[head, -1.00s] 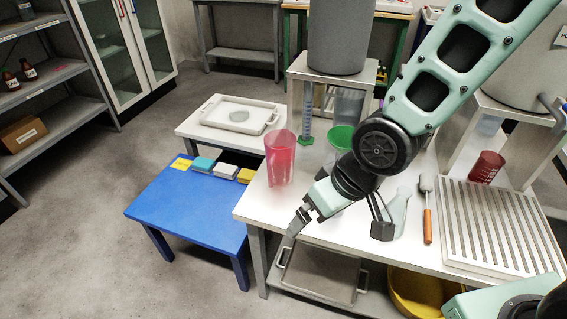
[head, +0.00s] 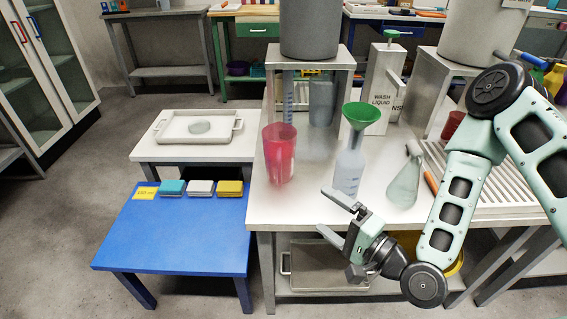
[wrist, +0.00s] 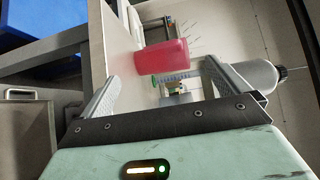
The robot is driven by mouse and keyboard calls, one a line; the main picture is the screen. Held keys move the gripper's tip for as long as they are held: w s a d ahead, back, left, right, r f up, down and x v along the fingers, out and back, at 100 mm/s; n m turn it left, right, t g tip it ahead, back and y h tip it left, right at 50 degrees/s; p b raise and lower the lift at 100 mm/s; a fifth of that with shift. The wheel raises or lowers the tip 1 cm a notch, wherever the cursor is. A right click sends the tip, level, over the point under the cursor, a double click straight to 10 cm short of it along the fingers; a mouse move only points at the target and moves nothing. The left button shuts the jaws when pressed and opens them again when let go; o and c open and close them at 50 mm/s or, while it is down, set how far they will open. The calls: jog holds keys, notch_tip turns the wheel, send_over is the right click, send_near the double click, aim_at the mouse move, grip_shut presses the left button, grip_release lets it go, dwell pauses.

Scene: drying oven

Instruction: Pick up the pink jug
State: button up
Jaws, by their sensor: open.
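The pink jug (head: 280,153) is translucent and stands upright on the white table (head: 330,212), near its left edge. In the wrist view the jug (wrist: 163,57) appears sideways, ahead and between the two fingers, apart from them. My gripper (head: 338,215) is open and empty at the table's front edge, to the right of the jug and nearer the camera. My gripper's fingers also frame the wrist view (wrist: 158,85).
A bottle with a green funnel (head: 350,165) stands right of the jug, and a clear flask (head: 404,182) farther right. A blue low table (head: 180,235) with several colored blocks is at left. A grey stand (head: 320,62) is behind the jug.

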aim_at(280, 174)
jog(key=b+x, duration=0.3)
jog(key=b, duration=0.1)
jog(key=b+x, duration=0.3)
jog(key=b, duration=0.1)
jog(key=shift+w+d+f, duration=0.15)
jog(key=shift+w+f, duration=0.05)
jog(key=shift+f, duration=0.05)
jog(key=b, duration=0.3)
jog(key=shift+w+a+b, duration=0.25)
jog(key=shift+a+b, duration=0.05)
jog(key=shift+a+b, duration=0.1)
jog(key=shift+b, duration=0.5)
jog(key=shift+w+a+b, duration=0.1)
jog(key=shift+a+b, duration=0.1)
jog(key=shift+b, duration=0.3)
jog(key=x, duration=0.4)
jog(key=shift+w+a+r+b, duration=0.1)
jog(key=shift+w+r+b, duration=0.15)
jog(key=shift+b, duration=0.1)
jog(key=shift+w+d+b+x, duration=0.15)
jog(key=shift+b+x, duration=0.1)
jog(key=shift+x, duration=1.1)
jog(key=shift+w+d+b+x, duration=0.1)
jog(key=shift+b+x, duration=0.1)
jog(key=shift+x, duration=1.1)
jog(key=shift+r, duration=0.1)
jog(key=c, duration=1.2)
jog(key=shift+r, duration=0.1)
jog(key=shift+c, duration=1.4)
